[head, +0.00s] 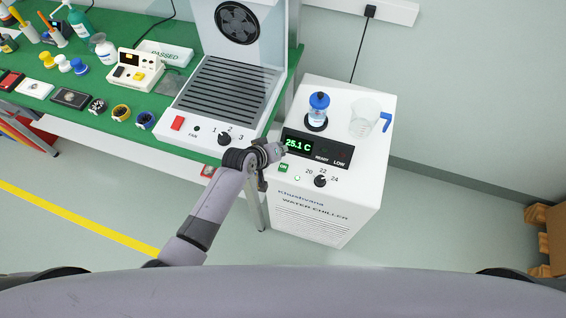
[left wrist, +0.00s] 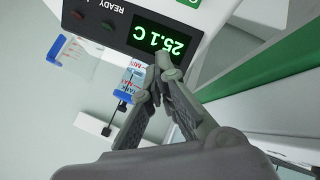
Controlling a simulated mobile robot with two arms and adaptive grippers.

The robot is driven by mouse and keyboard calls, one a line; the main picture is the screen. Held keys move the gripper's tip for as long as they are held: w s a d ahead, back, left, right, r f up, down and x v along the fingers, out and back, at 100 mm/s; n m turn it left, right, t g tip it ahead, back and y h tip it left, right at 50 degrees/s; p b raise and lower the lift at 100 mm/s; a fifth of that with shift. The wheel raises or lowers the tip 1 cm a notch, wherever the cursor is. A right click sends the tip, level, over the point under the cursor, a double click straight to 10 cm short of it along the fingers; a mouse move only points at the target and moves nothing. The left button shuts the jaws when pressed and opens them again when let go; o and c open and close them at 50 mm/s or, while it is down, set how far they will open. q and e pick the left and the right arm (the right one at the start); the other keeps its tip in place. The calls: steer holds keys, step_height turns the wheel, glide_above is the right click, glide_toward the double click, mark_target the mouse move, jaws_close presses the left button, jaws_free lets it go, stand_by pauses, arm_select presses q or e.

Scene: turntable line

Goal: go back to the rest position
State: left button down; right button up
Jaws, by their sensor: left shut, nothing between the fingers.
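My left gripper (head: 272,152) is shut and empty in front of the white water chiller (head: 312,215), near the left edge of its control panel. In the left wrist view the closed fingers (left wrist: 166,84) meet at their tips, just by the green display (left wrist: 160,38), which appears upside down. The display (head: 298,146) reads 25.1 C. A green ON button (head: 283,168) sits below it, close to the gripper. A black knob (head: 320,181) has 20, 22 and 24 around it. Whether the fingertips touch the panel I cannot tell. My right gripper is not in view.
Wooden pallets (head: 540,240) lie at the right edge. The floor right of the chiller is clear.

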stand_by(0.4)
arm_select(q)
steer(key=s+a+r+m+g+y, duration=0.15)
steer(key=s+a+r, duration=0.25)
steer(key=s+a, duration=0.4)
steer(key=s+a+r+m+g+y, duration=0.1)
steer(key=s+a+r+y, duration=0.3)
steer(key=s, duration=0.6)
steer(key=s+a+r+m+g, duration=0.1)
steer(key=s+a+r, duration=0.2)
steer(key=s+a, duration=0.6)
step_height(320, 180, down, 31)
steer(key=s+d+g+b, duration=0.1)
steer(key=g+b, duration=0.1)
steer(key=b, duration=0.4)
steer(key=s+a+f+b, duration=0.1)
steer(key=s+f+b, duration=0.1)
steer(key=s+f, duration=0.6)
steer(key=s+a+f+b, duration=0.1)
steer(key=s+f+b, duration=0.2)
steer(key=s+f, duration=0.6)
step_height(320, 180, down, 5)
steer(key=shift+s+a+f+m+g, duration=0.1)
steer(key=shift+s+a+m+g, duration=0.25)
steer(key=shift+g, duration=0.1)
